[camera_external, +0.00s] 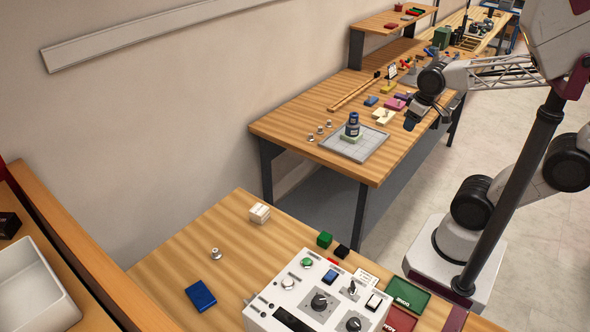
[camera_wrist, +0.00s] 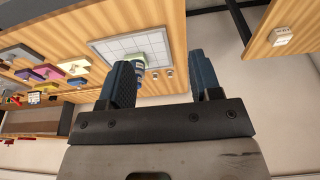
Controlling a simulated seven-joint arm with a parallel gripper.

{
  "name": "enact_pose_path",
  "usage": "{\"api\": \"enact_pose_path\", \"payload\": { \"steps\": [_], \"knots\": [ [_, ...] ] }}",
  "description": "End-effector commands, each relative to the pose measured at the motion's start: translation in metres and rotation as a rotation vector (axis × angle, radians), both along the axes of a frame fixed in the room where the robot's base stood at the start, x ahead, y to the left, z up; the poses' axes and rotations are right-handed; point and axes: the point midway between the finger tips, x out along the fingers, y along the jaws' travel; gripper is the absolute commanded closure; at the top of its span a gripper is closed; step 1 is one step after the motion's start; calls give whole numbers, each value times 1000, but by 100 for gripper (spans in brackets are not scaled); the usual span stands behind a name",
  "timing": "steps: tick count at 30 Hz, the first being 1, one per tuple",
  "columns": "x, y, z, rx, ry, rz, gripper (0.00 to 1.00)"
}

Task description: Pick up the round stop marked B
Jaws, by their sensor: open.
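Several small silver round stops stand on the far wooden table; three are in a row left of the grid plate: a near stop (camera_external: 311,137), a middle stop (camera_external: 320,130) and a far stop (camera_external: 328,123). Another silver stop (camera_external: 216,253) stands alone on the near table. Their letters are too small to read, so I cannot tell which is B. My gripper (camera_external: 426,116) is open and empty, raised near the right edge of the far table. In the wrist view, its fingers (camera_wrist: 163,78) are spread, with small stops (camera_wrist: 169,72) visible beyond the gap.
A grey grid plate (camera_external: 338,147) holds a dark blue cylinder (camera_external: 352,124) on a green block. Yellow, pink and blue pieces and a long wooden strip (camera_external: 354,91) lie farther back. The near table holds a control box (camera_external: 290,312), a blue block (camera_external: 200,296) and a white block (camera_external: 259,212).

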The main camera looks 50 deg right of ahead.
Motion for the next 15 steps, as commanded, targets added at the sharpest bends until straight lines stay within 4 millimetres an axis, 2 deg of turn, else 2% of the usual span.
{"api": "enact_pose_path", "payload": {
  "steps": [8,15],
  "knots": [
    [2,1,0,5,3,-2,42],
    [21,16,1,60,34,-25,42]
  ]
}}
